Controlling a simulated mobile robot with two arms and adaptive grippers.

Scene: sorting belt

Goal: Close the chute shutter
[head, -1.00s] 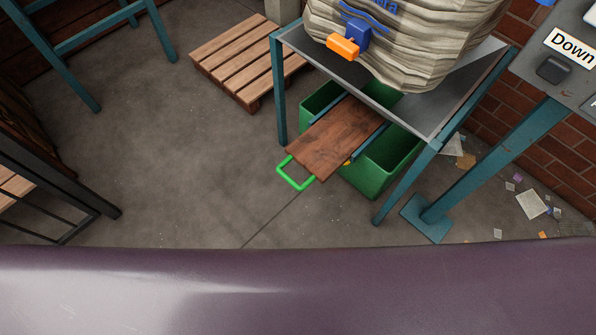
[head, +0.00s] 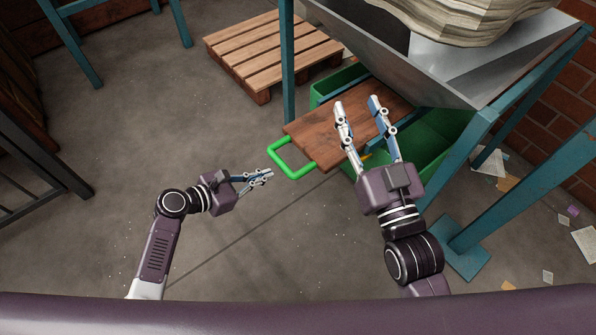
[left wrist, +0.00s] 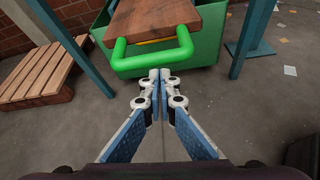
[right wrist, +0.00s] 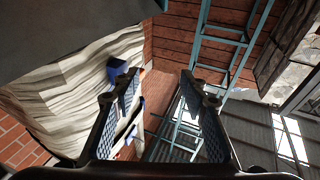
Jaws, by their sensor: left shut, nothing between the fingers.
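The chute shutter is a brown wooden board (head: 335,132) with a green loop handle (head: 291,168) at its near left end. It sticks out from under the grey metal hopper (head: 440,68). My left gripper (head: 268,175) is shut and empty, just short of the handle. In the left wrist view the green handle (left wrist: 153,60) lies straight ahead of the closed fingertips, with a small gap that looks clear. My right gripper (head: 358,102) is open and empty; in the head view it overlaps the board's right part. Its height above the board is hard to tell.
A green bin (head: 438,138) stands under the hopper and board. Teal legs (head: 287,60) hold the hopper up. A pale sack (head: 470,18) rests in the hopper. A wooden pallet (head: 268,50) lies behind on the floor.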

